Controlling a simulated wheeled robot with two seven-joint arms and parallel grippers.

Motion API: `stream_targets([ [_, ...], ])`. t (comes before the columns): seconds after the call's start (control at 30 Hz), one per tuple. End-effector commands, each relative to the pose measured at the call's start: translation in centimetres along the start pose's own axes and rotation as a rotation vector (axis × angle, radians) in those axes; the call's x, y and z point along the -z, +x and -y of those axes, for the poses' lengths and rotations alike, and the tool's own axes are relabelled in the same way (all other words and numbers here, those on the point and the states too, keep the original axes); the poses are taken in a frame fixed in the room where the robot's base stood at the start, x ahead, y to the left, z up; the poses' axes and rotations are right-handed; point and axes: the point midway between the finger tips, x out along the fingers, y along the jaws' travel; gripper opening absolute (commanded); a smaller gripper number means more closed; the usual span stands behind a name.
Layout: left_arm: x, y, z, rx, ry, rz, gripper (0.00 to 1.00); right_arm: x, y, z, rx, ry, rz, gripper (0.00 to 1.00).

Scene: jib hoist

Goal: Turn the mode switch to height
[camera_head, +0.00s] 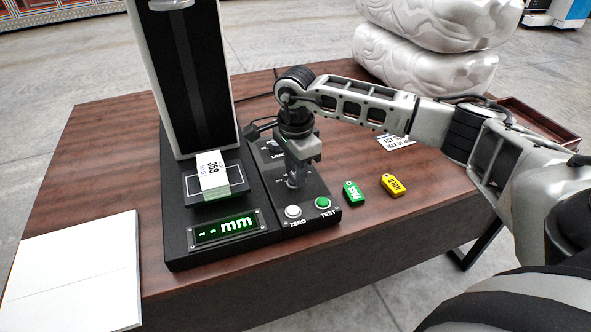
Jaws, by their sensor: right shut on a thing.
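The black test machine has a control panel (268,188) on its right side. My right gripper (297,182) points down at this panel and is shut on a knob that its fingers mostly hide. A small label, too small to read surely, shows left of the fingertips. Farther back on the panel, a switch area (272,147) with partly hidden lettering, one word starting "LO", lies behind my gripper. Which way any switch points cannot be told. The lit display (226,229) reads "-- mm" in green. My left gripper is not in view.
A white ZERO button (293,211) and a green TEST button (323,203) sit at the panel's front. A labelled white block (212,176) stands on the machine's plate. Green (353,193) and yellow (393,185) tags lie on the table to the right. White boards (75,275) lie at left.

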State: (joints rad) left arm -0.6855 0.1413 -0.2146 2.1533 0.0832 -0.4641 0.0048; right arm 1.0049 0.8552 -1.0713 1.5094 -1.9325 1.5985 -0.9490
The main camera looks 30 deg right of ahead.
Motion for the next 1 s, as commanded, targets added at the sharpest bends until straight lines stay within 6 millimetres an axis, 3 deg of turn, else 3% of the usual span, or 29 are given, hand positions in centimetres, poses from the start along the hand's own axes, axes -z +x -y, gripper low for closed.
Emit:
stream_targets([
  [0.33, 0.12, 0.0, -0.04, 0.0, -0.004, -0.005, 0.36, -0.02, -0.13, 0.01, 0.002, 0.145, 0.002, 0.08],
  [0.9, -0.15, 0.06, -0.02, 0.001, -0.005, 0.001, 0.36, -0.01, -0.15, 0.02, 0.003, 0.172, 0.001, 0.08],
  [0.93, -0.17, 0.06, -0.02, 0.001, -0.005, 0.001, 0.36, -0.01, -0.15, 0.02, 0.003, 0.172, 0.001, 0.39],
  [1.0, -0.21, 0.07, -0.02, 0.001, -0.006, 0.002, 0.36, -0.01, -0.14, 0.02, 0.002, 0.172, 0.001, 0.53],
])
